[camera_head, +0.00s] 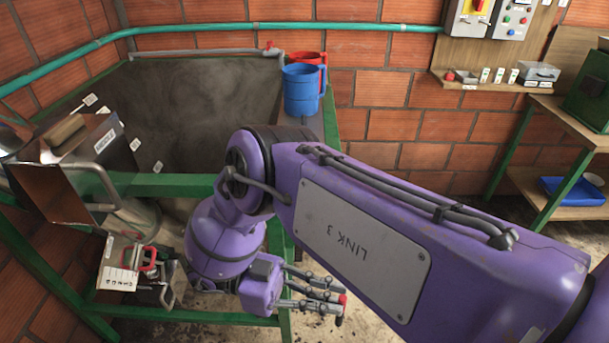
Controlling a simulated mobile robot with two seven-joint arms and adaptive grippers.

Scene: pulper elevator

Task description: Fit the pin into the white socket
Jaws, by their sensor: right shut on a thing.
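My right gripper (330,300) is below the elbow of my purple arm, at the lower middle. Its thin grey fingers are shut on a small piece with a red top and a dark lower part, which looks like the pin (343,299). The fingers hide part of the pin. The white socket is not clear: a white block with dark marks (118,279) sits at the lower left, and several small white pieces (499,75) stand on the wall shelf at the upper right. The pin is apart from all of these. My left gripper is not in view.
A blue mug (301,92) and a red mug (318,62) stand at the tank's right corner. A metal hopper (75,155) is at the left, above a red-handled part (141,259). A green-framed table (560,120) stands right. Green rails (165,187) cross near the gripper.

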